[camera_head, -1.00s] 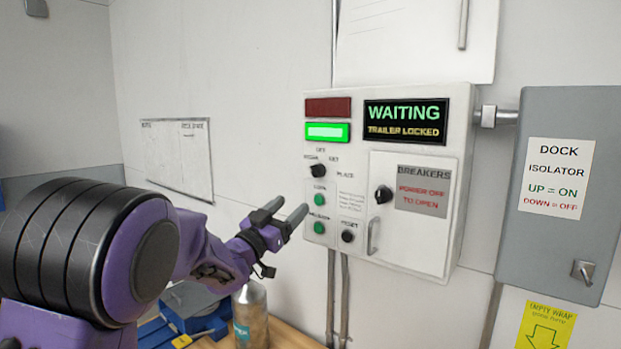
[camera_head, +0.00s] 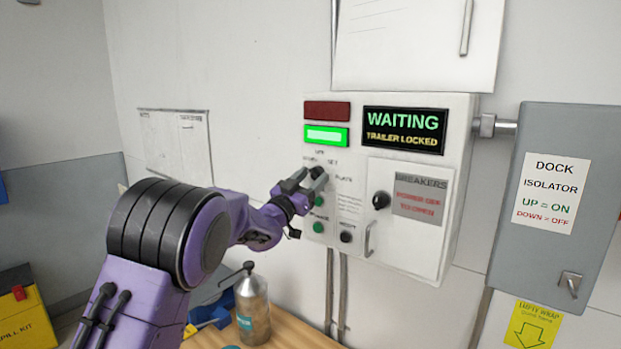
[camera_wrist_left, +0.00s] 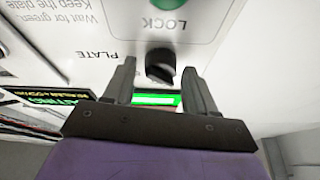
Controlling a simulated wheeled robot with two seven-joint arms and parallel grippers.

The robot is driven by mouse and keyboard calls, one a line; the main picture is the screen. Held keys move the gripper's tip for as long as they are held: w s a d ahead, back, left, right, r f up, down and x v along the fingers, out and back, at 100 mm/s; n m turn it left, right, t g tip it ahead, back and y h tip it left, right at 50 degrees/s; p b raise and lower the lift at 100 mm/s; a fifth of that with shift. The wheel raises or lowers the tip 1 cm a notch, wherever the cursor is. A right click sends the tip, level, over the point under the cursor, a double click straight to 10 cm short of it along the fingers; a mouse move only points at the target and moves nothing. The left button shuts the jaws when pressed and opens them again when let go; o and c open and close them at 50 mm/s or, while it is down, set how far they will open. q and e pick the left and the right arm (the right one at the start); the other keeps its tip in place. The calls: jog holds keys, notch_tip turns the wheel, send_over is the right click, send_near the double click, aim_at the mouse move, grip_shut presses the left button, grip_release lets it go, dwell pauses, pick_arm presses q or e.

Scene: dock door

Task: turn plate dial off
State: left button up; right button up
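The plate dial is a black rotary knob (camera_head: 318,173) on the light control box (camera_head: 458,190), below the green lamp, with small position words around it. In the left wrist view the knob (camera_wrist_left: 160,66) shows upside down beside the word PLATE. My left gripper (camera_head: 303,182) is at the dial. Its fingers (camera_wrist_left: 158,68) are open, one on each side of the knob, with gaps visible; I cannot tell how deep they reach around it. The dial's exact pointer setting is too small to read. My right gripper is not in view.
Green buttons (camera_head: 318,227) and a black reset knob (camera_head: 345,236) sit below the dial. The screen (camera_head: 403,130) reads WAITING, TRAILER LOCKED. A metal bottle (camera_head: 252,312) stands on the wooden bench (camera_head: 290,335) below.

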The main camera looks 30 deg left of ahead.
pick_arm(q)
jog(key=c, duration=0.7)
jog(key=shift+f+m+h+b, duration=0.2)
jog(key=shift+m+h+b, duration=0.2)
jog(key=shift+b, duration=0.25)
jog(key=m+h+b, duration=0.1)
jog(key=m+b, duration=0.2)
jog(key=m+h+b, duration=0.2)
jog(key=m+b, duration=0.1)
jog(key=shift+a+f+m+g, duration=0.2)
jog(key=shift+m+g, duration=0.1)
jog(key=shift+g, duration=0.1)
jog(key=m+g+h+b, duration=0.1)
jog(key=m+b, duration=0.1)
jog(key=m, duration=0.1)
jog(key=shift+r, duration=0.15)
jog(key=shift+a+r+m+g+h+b, duration=0.1)
jog(key=shift+m+g+h+b, duration=0.15)
jog(key=shift+m+h+b, duration=0.4)
jog(key=shift+a+r+m+g+h+b, duration=0.15)
jog(key=shift+m+g+b, duration=0.1)
jog(key=shift+m, duration=0.7)
jog(key=shift+d+m, duration=0.1)
jog(key=shift+m, duration=0.2)
jog(key=o, duration=1)
